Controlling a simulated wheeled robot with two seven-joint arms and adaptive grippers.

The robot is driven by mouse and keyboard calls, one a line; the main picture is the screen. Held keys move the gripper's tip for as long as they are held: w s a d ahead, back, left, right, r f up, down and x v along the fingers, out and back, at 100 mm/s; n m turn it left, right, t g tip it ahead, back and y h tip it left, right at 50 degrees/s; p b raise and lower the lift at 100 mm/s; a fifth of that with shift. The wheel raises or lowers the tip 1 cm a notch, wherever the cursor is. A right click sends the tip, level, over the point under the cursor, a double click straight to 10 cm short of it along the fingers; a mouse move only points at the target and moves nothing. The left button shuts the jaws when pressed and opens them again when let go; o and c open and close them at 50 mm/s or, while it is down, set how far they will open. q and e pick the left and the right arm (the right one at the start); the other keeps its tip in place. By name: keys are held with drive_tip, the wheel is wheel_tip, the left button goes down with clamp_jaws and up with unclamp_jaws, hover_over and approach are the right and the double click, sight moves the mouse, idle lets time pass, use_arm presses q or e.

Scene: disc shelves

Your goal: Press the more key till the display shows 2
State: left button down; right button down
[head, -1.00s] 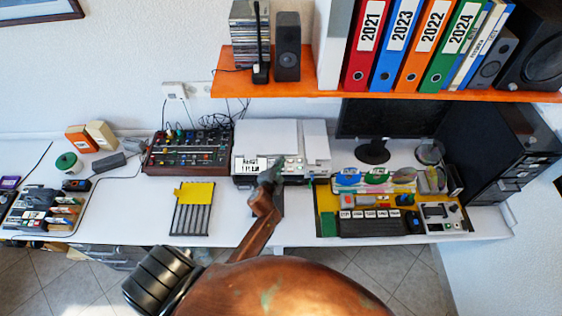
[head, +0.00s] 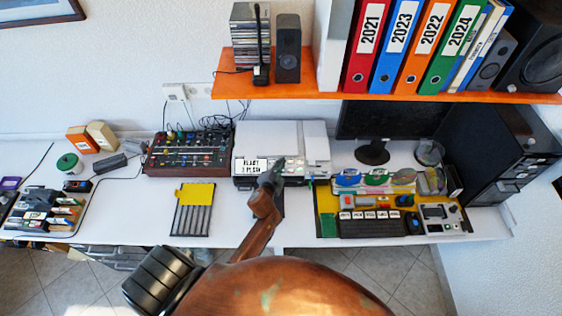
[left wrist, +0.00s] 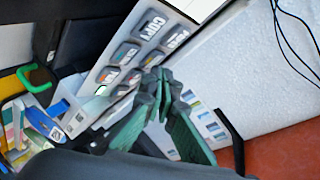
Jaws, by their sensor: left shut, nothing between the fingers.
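A grey-white copier (head: 266,134) stands against the wall at the middle of the desk. Its small white display (head: 251,166) carries two lines of dark text, too blurred to read surely. The key panel (head: 294,168) lies just right of the display; in the left wrist view, grey keys with a large COPY key (left wrist: 152,24) show on it. I cannot tell which is the more key. My left gripper (head: 279,163) is shut and empty, its tips over the panel; its dark green fingers (left wrist: 157,80) hide some keys. Contact is unclear. My right gripper is out of view.
A mixer (head: 188,152) stands left of the copier, and a yellow-topped sorter (head: 193,208) lies in front. A tray with a dark keyboard (head: 372,224) lies to the right. An orange shelf (head: 230,88) with binders hangs above.

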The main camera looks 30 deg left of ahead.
use_arm(q)
drive_tip(key=shift+s+d+r, duration=0.1)
drive_tip(key=shift+s+r, duration=0.05)
drive_tip(key=shift+r, duration=0.15)
drive_tip(key=shift+s+r+p, duration=0.15)
drive_tip(key=shift+r+p, duration=0.25)
drive_tip(key=shift+p, duration=0.1)
drive_tip(key=r+p, duration=0.1)
drive_tip(key=s+r+p, duration=0.1)
drive_tip(key=d+r+p, duration=0.1)
drive_tip(key=shift+s+d+r+p, duration=0.1)
drive_tip(key=shift+s+r+p, duration=0.2)
drive_tip(key=shift+s, duration=0.1)
idle(0.4)
